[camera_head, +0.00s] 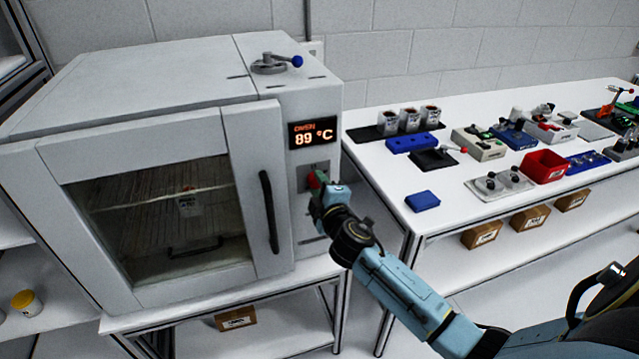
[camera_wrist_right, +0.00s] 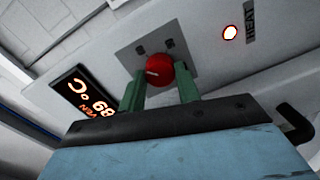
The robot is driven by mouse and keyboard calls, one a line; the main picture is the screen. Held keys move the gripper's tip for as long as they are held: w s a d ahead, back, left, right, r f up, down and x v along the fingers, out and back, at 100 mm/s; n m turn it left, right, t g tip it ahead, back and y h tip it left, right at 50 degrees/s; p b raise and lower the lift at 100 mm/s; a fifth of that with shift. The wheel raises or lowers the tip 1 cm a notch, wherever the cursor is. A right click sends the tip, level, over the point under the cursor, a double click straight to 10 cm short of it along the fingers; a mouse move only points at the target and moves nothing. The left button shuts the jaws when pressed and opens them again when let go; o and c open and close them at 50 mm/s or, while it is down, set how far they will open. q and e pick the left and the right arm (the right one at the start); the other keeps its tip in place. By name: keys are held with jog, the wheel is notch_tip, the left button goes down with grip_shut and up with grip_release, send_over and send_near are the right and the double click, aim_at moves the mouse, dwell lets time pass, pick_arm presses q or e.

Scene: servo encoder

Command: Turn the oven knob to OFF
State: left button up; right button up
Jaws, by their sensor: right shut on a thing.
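The oven (camera_head: 255,130) is a large white cabinet at the left with a windowed door. Its red knob (camera_wrist_right: 158,70) sits on a grey plate on the front panel, and a short white mark on it points to the left in the wrist view. The knob (camera_head: 313,180) is partly hidden in the head view. My right gripper (camera_wrist_right: 160,86) is shut on the knob, with one green finger on each side; in the head view the gripper (camera_head: 322,190) reaches the panel from the lower right. The plate's markings are too small to read. My left gripper is not in view.
The display (camera_head: 313,133) reads 89 °C. A lamp by the word HEAT (camera_wrist_right: 230,32) glows red. The door handle (camera_head: 269,212) is left of my gripper. A lever (camera_head: 277,64) is on the oven top. A white bench (camera_head: 380,190) with trays and boxes stands at the right.

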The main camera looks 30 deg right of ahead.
jog(key=n+p, duration=0.2)
jog(key=n, duration=0.6)
jog(key=shift+n+h, duration=0.3)
jog(key=shift+n, duration=0.1)
dwell(0.5)
jog(key=o, duration=1)
jog(key=shift+a, duration=0.1)
jog(key=v, duration=1.3)
jog(key=shift+s+f+b, duration=0.1)
jog(key=shift+s+b, duration=0.05)
jog(key=shift+b, duration=0.15)
